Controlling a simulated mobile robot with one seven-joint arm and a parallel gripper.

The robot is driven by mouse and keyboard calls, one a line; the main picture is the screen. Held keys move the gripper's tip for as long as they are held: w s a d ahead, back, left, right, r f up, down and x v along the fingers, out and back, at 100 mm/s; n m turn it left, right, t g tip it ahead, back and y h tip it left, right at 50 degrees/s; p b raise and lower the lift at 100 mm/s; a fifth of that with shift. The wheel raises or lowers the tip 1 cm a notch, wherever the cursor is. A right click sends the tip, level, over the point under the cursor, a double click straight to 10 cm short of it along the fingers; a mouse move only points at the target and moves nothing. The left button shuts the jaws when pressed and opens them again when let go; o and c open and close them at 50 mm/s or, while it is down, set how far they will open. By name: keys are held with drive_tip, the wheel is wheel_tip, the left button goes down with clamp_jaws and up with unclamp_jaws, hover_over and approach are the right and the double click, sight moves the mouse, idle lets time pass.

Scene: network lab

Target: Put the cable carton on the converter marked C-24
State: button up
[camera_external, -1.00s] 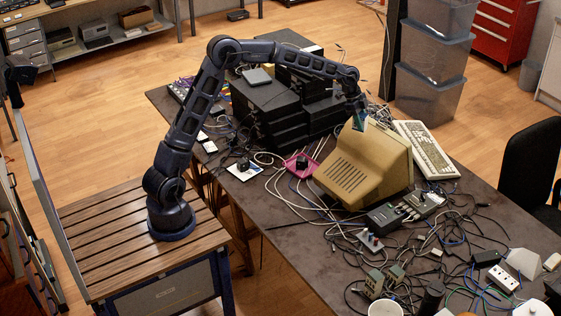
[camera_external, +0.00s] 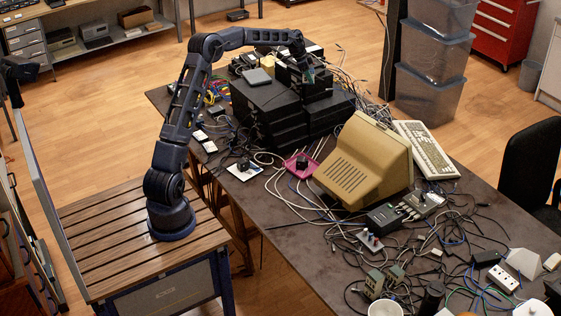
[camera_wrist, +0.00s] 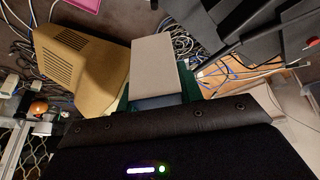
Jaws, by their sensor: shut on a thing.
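My gripper (camera_external: 308,72) is above the right part of the stack of black equipment in the outside view. In the wrist view a pale grey box (camera_wrist: 153,62), which looks like the cable carton, sits between the dark green fingers, and my gripper is shut on it. In the outside view the box is too small to make out at the fingertips. I cannot read a C-24 mark anywhere, so I cannot tell which device is that converter.
The black equipment stack (camera_external: 276,108) stands high at the back of the table. A beige monitor (camera_external: 362,165) and a keyboard (camera_external: 426,150) lie to its right. A pink tray (camera_external: 299,164) holds a small black device. Loose cables and small devices crowd the front right.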

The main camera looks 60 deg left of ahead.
drive_tip(key=s+a+n, duration=0.2)
drive_tip(key=s+a, duration=0.2)
drive_tip(key=a, duration=1.1)
drive_tip(key=n+y, duration=0.3)
drive_tip(key=n, duration=0.2)
hover_over(220, 107)
drive_tip(key=s, duration=0.3)
drive_tip(key=shift+t, duration=0.3)
drive_tip(key=f, duration=2.1)
drive_tip(key=w+f, duration=0.1)
drive_tip(key=f, duration=0.9)
drive_tip(key=shift+d+f, duration=0.1)
drive_tip(key=shift+f, duration=0.3)
drive_tip(key=o, duration=1.1)
drive_tip(key=shift+f, duration=0.1)
drive_tip(key=shift+c, duration=0.2)
